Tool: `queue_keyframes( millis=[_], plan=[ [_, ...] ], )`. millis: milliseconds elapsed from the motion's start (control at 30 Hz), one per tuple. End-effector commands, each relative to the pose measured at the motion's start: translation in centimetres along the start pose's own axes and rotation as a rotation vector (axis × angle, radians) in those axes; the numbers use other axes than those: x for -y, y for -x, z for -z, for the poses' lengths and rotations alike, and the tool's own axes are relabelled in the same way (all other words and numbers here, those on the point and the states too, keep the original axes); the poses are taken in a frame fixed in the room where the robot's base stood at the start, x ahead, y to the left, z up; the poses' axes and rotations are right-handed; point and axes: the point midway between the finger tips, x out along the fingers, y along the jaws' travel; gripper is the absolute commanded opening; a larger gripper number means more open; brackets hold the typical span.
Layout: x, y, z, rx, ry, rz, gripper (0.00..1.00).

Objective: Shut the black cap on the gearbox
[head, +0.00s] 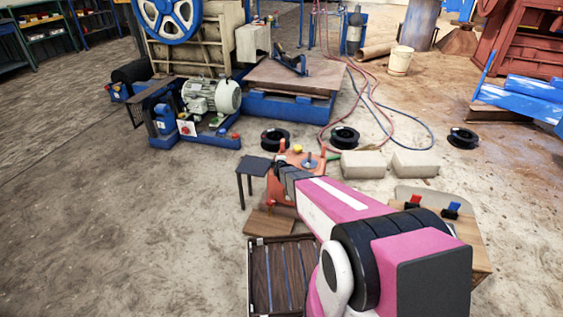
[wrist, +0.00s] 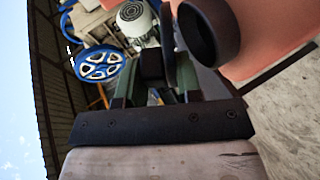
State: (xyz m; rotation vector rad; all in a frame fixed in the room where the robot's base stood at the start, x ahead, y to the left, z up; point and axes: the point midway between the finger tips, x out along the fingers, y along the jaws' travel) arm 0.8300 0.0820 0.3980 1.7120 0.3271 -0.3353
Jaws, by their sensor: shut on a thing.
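The orange gearbox (head: 281,190) stands in the middle of the head view, partly hidden behind my arm. In the wrist view its orange side (wrist: 275,40) fills the upper right. A round black collar with an open mouth (wrist: 211,32) stands out from it. The black cap (wrist: 168,42) shows nearly edge-on beside the collar, swung away from the mouth. My gripper (wrist: 155,82) is shut on the cap, as far as the dark view shows; the exact contact is hard to see. In the head view the gripper is too small and covered to make out.
A small dark table (head: 254,166) stands left of the gearbox. Concrete blocks (head: 364,164) lie behind it to the right. A slatted crate (head: 260,275) and a wooden table with red and blue items (head: 474,240) are in front. Floor at the left is clear.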

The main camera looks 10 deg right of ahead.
Motion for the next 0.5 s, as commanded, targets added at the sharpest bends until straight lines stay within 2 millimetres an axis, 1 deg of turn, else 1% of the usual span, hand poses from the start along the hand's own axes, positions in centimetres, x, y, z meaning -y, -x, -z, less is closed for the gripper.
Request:
queue_keyframes(
  millis=[33, 300, 500],
  plan=[
    [0.0, -0.3, -0.1, 0.002, 0.015, -0.025, 0.0],
    [0.8, -0.1, 0.0, -0.004, 0.053, -0.126, 0.0],
    [1.0, -0.1, 0.1, -0.005, 0.072, -0.174, 0.0]
  ],
)
